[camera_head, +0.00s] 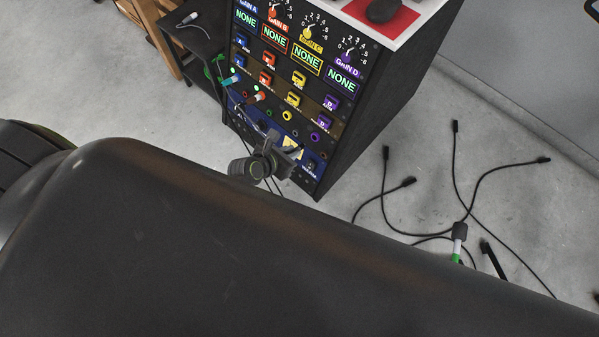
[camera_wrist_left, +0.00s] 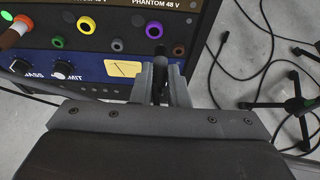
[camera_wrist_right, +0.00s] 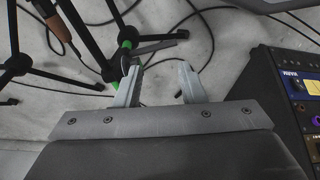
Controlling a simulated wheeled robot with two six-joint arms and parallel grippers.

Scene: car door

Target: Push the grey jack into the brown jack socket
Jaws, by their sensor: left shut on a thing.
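My left gripper (camera_head: 282,160) is at the lower front of the rack. In the left wrist view its fingers (camera_wrist_left: 164,78) are shut on a dark thing (camera_wrist_left: 157,58), apparently the grey jack, pointing at the rack. Its far end overlaps the panel below the purple socket (camera_wrist_left: 153,30); I cannot tell whether it touches. A small brownish socket (camera_wrist_left: 178,49) is just right of it, probably the brown jack socket; its colour is hard to judge. My right gripper (camera_wrist_right: 160,88) is open and empty, above the floor, and shows only in its wrist view.
The rack (camera_head: 375,120) has knobs, sockets and several cables on its front. An orange-and-white plug (camera_wrist_left: 14,34) is in the panel at left. Cables and stand legs (camera_head: 455,180) lie on the floor at right. A dark side table (camera_head: 190,40) stands at left.

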